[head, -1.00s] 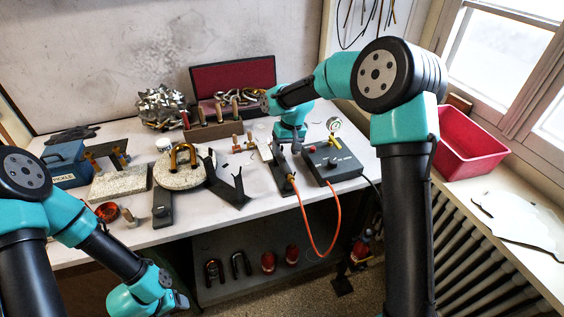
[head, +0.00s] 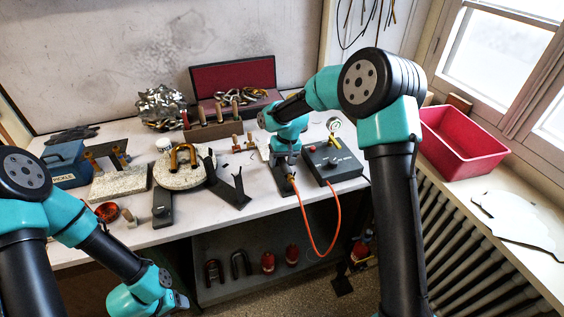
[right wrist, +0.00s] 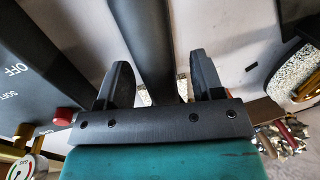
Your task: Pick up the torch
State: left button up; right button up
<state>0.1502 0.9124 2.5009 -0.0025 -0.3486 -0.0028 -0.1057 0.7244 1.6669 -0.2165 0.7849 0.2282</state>
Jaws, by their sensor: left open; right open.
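The torch is mostly hidden under my right gripper in the head view; its lower end (head: 291,178) shows where the orange hose (head: 318,247) joins it. In the right wrist view the torch's dark handle (right wrist: 150,35) runs between the two open fingers of my right gripper (right wrist: 161,75), with a gap on each side. My right gripper (head: 287,164) points down just above the torch and its stand (head: 281,184). My left gripper (head: 180,301) is open and empty, low in front of the bench at the left.
A dark control box (head: 335,163) with a red knob and a gauge (head: 334,124) stands close to the right of my right gripper. A black V-shaped stand (head: 237,192) is to the left. A round pad (head: 180,176) bears a brass U-shaped piece. A red bin (head: 465,148) sits by the window.

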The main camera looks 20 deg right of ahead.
dwell(0.3)
jog(key=c, duration=1)
